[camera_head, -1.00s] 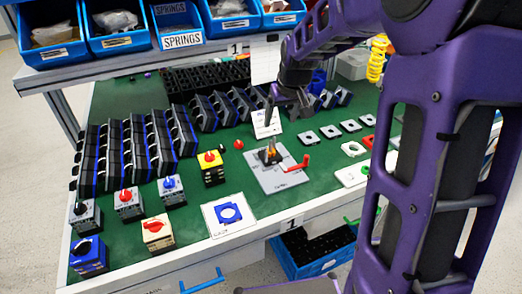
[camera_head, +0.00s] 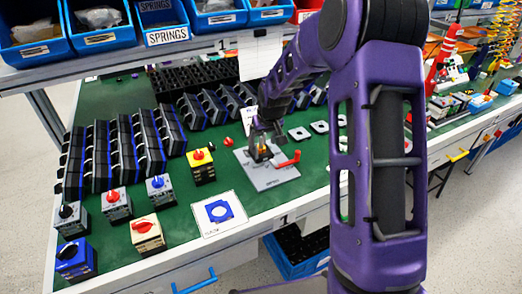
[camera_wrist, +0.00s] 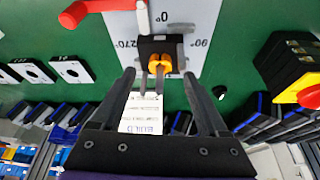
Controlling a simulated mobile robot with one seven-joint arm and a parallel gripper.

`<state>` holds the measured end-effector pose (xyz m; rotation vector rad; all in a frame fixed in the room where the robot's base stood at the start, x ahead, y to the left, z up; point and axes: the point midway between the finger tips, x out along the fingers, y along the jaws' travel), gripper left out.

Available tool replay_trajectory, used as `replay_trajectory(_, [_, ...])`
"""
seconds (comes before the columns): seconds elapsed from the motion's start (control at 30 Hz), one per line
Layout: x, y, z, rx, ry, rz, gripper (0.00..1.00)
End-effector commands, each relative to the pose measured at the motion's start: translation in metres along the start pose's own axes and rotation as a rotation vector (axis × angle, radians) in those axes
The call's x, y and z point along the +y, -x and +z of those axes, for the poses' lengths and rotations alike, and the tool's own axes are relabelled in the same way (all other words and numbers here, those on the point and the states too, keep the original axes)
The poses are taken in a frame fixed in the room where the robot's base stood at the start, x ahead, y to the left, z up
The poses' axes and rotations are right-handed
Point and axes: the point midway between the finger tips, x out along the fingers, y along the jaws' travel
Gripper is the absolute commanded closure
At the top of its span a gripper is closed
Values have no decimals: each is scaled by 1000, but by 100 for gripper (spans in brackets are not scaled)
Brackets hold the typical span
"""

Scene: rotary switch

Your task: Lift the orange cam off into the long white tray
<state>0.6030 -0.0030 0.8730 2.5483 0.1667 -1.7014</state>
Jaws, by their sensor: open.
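The orange cam (camera_wrist: 160,64) sits on a black block (camera_wrist: 161,46) at the grey plate marked with angles. In the head view the cam (camera_head: 263,151) is small and partly covered by my gripper. My gripper (camera_wrist: 160,75) is open, with one finger to each side of the cam in the wrist view. In the head view my gripper (camera_head: 264,138) is just above the cam. I see no contact between them. I cannot make out the long white tray; my arm covers part of the bench on the right.
A red-handled lever (camera_head: 288,160) sticks out beside the fixture plate (camera_head: 270,178). A yellow switch with a red knob (camera_head: 201,165) stands to the left. White square plates (camera_head: 299,133) lie to the right. Rows of black-and-blue switch bodies fill the bench behind and left.

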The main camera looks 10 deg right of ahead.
Motion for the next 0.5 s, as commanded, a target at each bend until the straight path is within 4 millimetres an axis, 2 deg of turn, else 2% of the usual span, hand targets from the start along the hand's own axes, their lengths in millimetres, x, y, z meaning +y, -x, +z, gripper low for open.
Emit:
replay_trajectory(0.03, [-1, -11, 1, -3, 0, -2, 23])
replay_trajectory(0.17, [-1, -25, 0, -2, 0, -1, 23])
replay_trajectory(0.43, [0, -28, 0, 0, 0, 0, 23])
replay_trajectory(0.47, [0, -28, 0, 0, 0, 0, 25])
replay_trajectory(0.5, [0, -28, 0, 0, 0, 0, 32])
